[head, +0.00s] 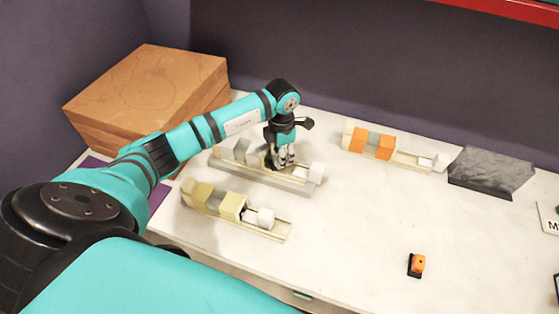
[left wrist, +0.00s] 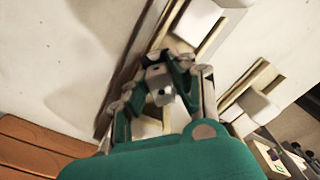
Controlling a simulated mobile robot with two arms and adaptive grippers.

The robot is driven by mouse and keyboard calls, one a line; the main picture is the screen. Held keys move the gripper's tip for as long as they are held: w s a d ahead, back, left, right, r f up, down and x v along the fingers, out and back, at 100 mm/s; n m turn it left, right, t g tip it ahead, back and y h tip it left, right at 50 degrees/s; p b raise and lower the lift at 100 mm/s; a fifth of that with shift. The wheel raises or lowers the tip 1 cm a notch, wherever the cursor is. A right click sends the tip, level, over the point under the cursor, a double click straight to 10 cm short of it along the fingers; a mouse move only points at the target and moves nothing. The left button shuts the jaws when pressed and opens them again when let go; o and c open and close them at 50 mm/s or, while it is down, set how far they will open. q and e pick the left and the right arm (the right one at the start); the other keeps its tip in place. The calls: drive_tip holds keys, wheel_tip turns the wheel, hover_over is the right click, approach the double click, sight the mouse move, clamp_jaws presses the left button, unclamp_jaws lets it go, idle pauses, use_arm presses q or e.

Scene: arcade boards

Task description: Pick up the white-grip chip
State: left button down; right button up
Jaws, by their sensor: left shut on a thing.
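My left gripper (head: 284,160) reaches down over the middle of the rear-left grey board (head: 279,182). In the left wrist view its fingers close on a small pale block with dark dots (left wrist: 159,80), which I take as the white-grip chip. In the head view the fingers hide most of this chip. I cannot tell whether it still touches the board. A grey block (head: 241,150) stands left of the gripper on this board. A white block (head: 316,172) stands at its right end. My right gripper is not in view.
A cream board (head: 272,233) with pale yellow and white blocks lies in front. A board with orange blocks (head: 358,142) stands behind to the right. A grey slab (head: 490,172), an orange-and-black object (head: 417,264) and brown boxes (head: 150,85) are around. The table's middle right is clear.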

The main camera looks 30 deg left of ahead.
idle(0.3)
use_arm(q)
drive_tip(key=shift+r, duration=0.45)
wheel_tip(320, 180, up, 2)
drive_tip(key=shift+r+b, duration=0.15)
drive_tip(key=shift+b, duration=0.35)
drive_tip(key=s+d+r+b, duration=0.1)
drive_tip(key=s+d, duration=0.3)
drive_tip(key=s, duration=0.3)
drive_tip(key=s+d+b, duration=0.1)
drive_tip(key=s+d, duration=0.3)
drive_tip(key=s, duration=0.3)
drive_tip(key=shift+r, duration=0.35)
drive_tip(key=shift+w, duration=0.1)
